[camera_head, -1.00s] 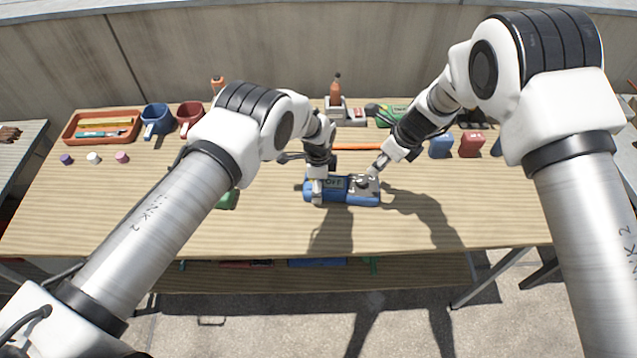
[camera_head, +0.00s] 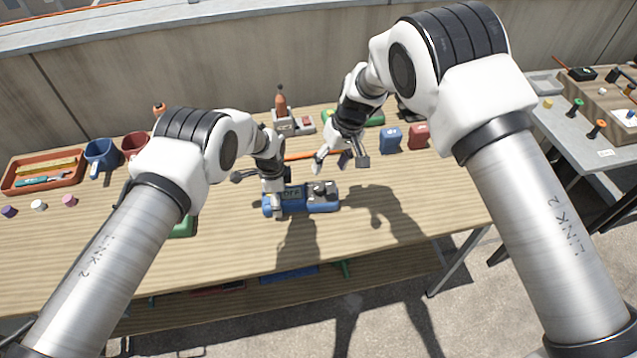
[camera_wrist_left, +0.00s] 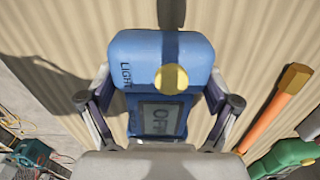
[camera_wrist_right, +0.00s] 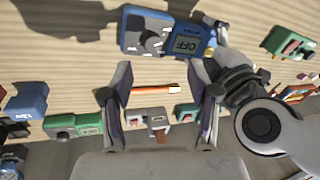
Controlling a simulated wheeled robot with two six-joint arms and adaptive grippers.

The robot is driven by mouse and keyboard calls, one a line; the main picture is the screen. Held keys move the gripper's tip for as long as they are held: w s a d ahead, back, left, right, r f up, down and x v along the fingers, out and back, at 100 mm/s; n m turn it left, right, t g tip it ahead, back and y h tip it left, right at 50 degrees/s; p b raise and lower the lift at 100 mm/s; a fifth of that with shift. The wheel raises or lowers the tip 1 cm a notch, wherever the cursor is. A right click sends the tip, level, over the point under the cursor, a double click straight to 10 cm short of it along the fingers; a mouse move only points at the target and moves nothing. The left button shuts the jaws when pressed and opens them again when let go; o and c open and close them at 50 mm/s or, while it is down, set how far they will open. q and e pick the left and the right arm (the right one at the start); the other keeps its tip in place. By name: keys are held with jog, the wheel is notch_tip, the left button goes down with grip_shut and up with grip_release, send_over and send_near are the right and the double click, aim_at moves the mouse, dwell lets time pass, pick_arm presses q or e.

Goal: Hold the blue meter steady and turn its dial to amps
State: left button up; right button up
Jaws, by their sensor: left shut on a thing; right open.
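The blue meter (camera_head: 292,208) lies on the wooden table, with a grey dial section (camera_head: 321,189) at its right end. Its screen (camera_wrist_left: 162,117) reads OFF in the left wrist view, and a yellow round button (camera_wrist_left: 171,79) sits beside it. My left gripper (camera_head: 275,205) is shut on the meter near its screen end, one finger on each side. My right gripper (camera_head: 342,163) is open and empty, above the table behind and right of the meter. In the right wrist view the meter (camera_wrist_right: 130,32) lies beyond the open fingers; the dial (camera_wrist_right: 150,40) shows there.
An orange stick (camera_head: 300,156) lies behind the meter. Blue (camera_head: 391,139) and red (camera_head: 418,136) blocks stand at the right back. A green thing (camera_head: 183,227) is partly hidden by my left arm. Mugs (camera_head: 101,155) and a tray (camera_head: 14,181) are at the left. The front right tabletop is clear.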

aim_at(319, 187)
jog(key=a+f+n+h, duration=0.1)
jog(key=f+n, duration=0.2)
jog(key=n, duration=0.3)
jog(key=w+f+n+h, duration=0.1)
jog(key=f+n, duration=0.3)
jog(key=n, duration=0.2)
jog(key=w+a+f+n, duration=0.1)
jog(key=f+n, duration=0.2)
jog(key=n, duration=0.4)
jog(key=shift+w+a+f+h, duration=0.1)
jog(key=shift+a+f+h, duration=0.25)
jog(key=shift+f+h, duration=0.05)
grip_shut()
